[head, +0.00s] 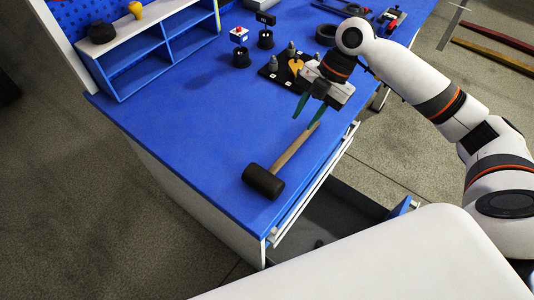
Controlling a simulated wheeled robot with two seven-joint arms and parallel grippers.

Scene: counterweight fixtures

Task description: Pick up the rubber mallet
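The rubber mallet (263,182) lies on the blue workbench top near its front edge. Its black head is toward the viewer and its light wooden handle points away, up and to the right. My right gripper (304,122) is at the far end of the handle, with its two green fingers spread apart and pointing down toward it. The handle's end lies close to the right-hand finger; I cannot tell whether they touch. My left gripper is not in view.
A blue-and-white shelf (160,50) stands at the back left of the workbench (190,130). A dark tray with small parts (272,67) and black cups (241,57) sit behind the gripper. An open drawer (335,215) juts out below the front edge. The bench left of the mallet is clear.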

